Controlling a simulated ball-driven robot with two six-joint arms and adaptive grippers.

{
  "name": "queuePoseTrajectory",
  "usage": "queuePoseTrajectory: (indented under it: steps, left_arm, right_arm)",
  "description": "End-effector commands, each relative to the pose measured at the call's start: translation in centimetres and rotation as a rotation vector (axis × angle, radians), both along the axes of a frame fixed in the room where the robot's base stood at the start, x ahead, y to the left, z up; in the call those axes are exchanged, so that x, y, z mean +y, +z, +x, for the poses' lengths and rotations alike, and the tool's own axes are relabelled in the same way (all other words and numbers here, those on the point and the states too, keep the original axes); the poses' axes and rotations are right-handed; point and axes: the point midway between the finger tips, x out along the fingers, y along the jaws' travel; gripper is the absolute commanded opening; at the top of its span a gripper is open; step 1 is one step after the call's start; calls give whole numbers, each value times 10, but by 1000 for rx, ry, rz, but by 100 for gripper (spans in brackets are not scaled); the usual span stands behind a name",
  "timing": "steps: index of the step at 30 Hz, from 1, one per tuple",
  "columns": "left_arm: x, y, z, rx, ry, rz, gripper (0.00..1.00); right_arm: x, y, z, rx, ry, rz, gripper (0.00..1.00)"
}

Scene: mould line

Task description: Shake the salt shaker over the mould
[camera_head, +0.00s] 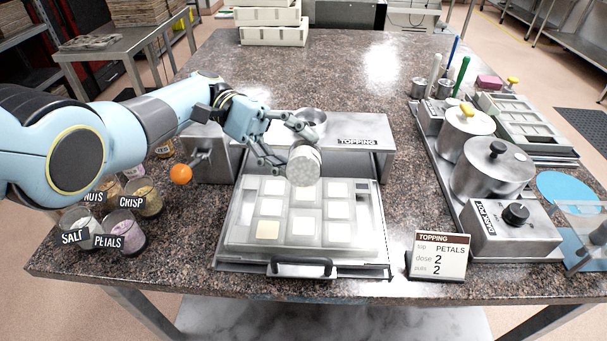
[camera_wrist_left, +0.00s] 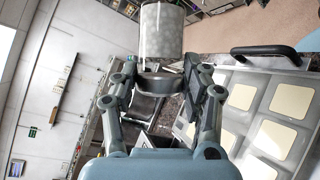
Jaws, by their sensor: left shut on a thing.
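My left gripper (camera_head: 284,142) is shut on a pale grey, cylindrical shaker (camera_head: 304,166). The shaker is tilted, its round end facing the head camera, above the back part of the mould. No label shows on it. In the left wrist view the shaker (camera_wrist_left: 162,35) stands out beyond the fingers of my left gripper (camera_wrist_left: 165,84). The white mould (camera_head: 229,236) lies on a metal tray and has rows of pale square pieces in its pockets. Part of it also shows in the left wrist view (camera_wrist_left: 228,137). My right gripper is in neither view.
Jars labelled SALT (camera_head: 74,238), PETALS (camera_head: 109,241), NUTS and CRISP stand at the left. A TOPPING station (camera_head: 362,162) is behind the mould. A card (camera_head: 438,257) reads PETALS, dose 2. Metal pots (camera_head: 490,172) stand at the right. The back of the counter has free room.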

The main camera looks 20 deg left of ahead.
Motion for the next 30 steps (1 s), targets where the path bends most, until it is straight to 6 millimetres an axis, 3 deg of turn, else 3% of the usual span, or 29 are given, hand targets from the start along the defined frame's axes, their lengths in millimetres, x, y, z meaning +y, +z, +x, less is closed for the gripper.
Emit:
queuePoseTrajectory:
  steps: [20, 27, 30]
  left_arm:
    - [0, -2, 0, -1, 0, 0, 12]
    - [0, -42, 0, 0, 0, 0, 12]
    - [0, -50, 0, -1, 0, 0, 12]
  right_arm:
    - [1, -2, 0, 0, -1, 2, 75]
    - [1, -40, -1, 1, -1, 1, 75]
    - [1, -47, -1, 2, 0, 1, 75]
